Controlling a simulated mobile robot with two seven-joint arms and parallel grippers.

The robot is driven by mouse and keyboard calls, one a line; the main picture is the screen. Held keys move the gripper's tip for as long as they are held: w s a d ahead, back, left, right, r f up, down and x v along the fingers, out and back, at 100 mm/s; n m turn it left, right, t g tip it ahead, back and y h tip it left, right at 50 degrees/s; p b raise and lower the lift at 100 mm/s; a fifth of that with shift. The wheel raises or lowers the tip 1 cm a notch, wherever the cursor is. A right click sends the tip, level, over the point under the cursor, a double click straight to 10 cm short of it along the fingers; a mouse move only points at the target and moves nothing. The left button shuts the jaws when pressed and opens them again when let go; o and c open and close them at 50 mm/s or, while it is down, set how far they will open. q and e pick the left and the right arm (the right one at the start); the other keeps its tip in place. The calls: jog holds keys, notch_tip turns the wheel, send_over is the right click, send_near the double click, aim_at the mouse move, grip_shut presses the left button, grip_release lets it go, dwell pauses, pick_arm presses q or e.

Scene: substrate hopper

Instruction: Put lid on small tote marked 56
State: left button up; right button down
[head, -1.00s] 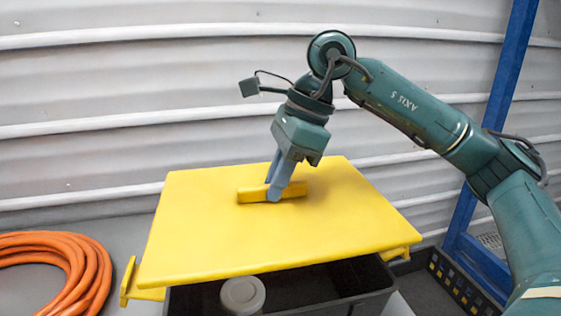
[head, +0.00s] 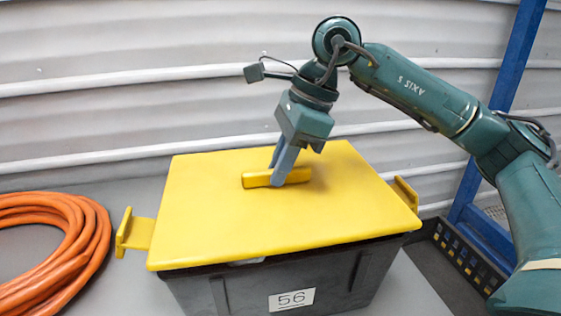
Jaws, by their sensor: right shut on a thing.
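The yellow lid (head: 225,220) lies over the top of the dark grey small tote (head: 236,290), whose front bears a label marked 56 (head: 291,299). A narrow dark gap shows under the lid's front edge, so I cannot tell if it is fully seated. My right gripper (head: 278,180) is shut on the bar handle (head: 256,180) in the middle of the lid. Yellow side handles stick out at the tote's left (head: 134,233) and right (head: 405,195). The tote's contents are almost wholly hidden. My left gripper is not in view.
A coiled orange hose (head: 75,235) lies on the grey surface (head: 125,290) to the left of the tote. A black crate (head: 462,262) and a blue post (head: 510,75) stand at the right. A corrugated wall (head: 120,80) closes off the back.

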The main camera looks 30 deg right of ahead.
dwell(0.5)
dwell(0.4)
jog(key=shift+f+b, duration=0.3)
jog(key=shift+b, duration=0.1)
dwell(0.4)
jog(key=shift+f+b, duration=0.35)
dwell(0.4)
jog(key=c, duration=1.3)
grip_release()
